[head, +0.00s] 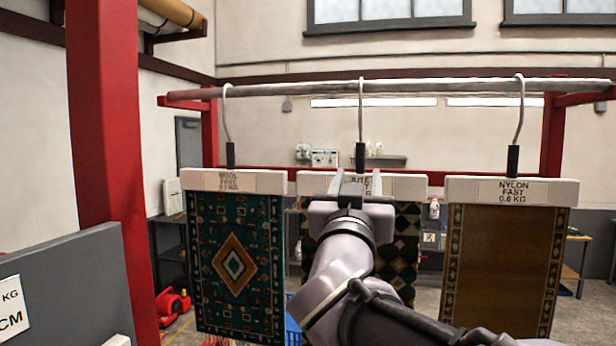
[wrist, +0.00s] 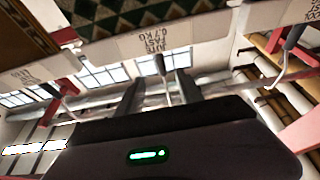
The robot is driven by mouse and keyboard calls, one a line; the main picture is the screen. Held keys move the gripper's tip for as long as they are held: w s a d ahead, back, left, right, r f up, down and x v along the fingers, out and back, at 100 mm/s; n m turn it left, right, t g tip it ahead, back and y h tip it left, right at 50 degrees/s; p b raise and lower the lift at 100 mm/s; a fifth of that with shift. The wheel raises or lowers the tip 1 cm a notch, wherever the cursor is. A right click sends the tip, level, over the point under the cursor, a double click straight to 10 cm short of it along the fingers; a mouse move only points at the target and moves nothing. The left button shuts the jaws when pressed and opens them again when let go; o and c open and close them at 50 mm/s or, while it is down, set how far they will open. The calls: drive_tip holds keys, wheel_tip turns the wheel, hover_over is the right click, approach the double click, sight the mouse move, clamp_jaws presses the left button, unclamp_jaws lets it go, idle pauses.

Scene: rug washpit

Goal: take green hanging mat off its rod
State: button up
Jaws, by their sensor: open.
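Three mats hang by hooked hangers from a grey rod (head: 430,87). The left mat (head: 238,265) is dark teal-green with an orange diamond, under a WOOL label. The middle mat (head: 405,250) has green, cream and dark diamonds and is partly hidden by my arm; its pattern also shows in the wrist view (wrist: 115,78). The right mat (head: 500,265) is golden brown, under a NYLON label. My gripper (head: 351,184) is open and empty in front of the middle mat's white hanger bar (head: 405,187). In the wrist view, its fingers (wrist: 160,88) are on either side of the hanger's neck.
A red post (head: 105,130) and a grey panel (head: 70,285) stand close on the left. The side hangers flank my gripper with narrow gaps. A red machine (head: 172,303) is on the floor behind, and shelves stand along the back wall.

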sight(360, 136)
drive_tip(key=shift+p+x, duration=2)
drive_tip(key=shift+x, duration=3.1)
drive_tip(key=shift+f, duration=0.1)
clamp_jaws()
drive_tip(key=shift+r+p, duration=1.65)
drive_tip(key=shift+r, duration=0.7)
drive_tip(key=shift+f, duration=0.1)
drive_tip(key=shift+a, duration=0.1)
